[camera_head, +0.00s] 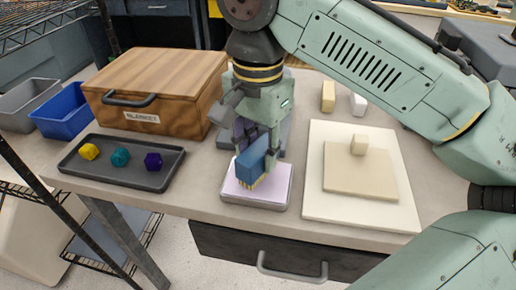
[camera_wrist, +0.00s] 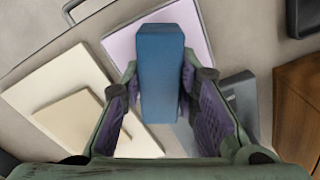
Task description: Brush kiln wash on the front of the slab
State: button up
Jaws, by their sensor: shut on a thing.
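My gripper (camera_head: 262,148) is shut on a blue brush (camera_head: 252,163) with yellow bristles pointing down. The bristles are at a lilac pad (camera_head: 273,187) in a shallow grey tray; I cannot tell whether they touch it or hover just above. In the wrist view, the blue brush (camera_wrist: 161,75) sits between my fingers, hiding part of the lilac pad (camera_wrist: 196,22). To the right of my gripper, a flat beige slab (camera_head: 360,180) lies on a larger cream board (camera_head: 322,206), with a small beige block (camera_head: 359,145) at its back. The slab also shows in the wrist view (camera_wrist: 85,122).
A wooden box (camera_head: 160,85) labelled "BLANKET" stands back left. A dark tray (camera_head: 113,178) holds yellow, teal and purple pieces. A blue bin (camera_head: 62,112) and grey bin (camera_head: 28,100) stand far left. Yellow (camera_head: 328,96) and white blocks (camera_head: 358,103) stand behind the board.

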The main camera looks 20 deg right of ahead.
aim_at(258, 149)
jog(key=shift+f, duration=0.6)
dwell(2.3)
jog(key=shift+r, duration=0.1)
notch_tip(258, 149, up, 7)
jog(key=p, duration=0.7)
dwell(0.7)
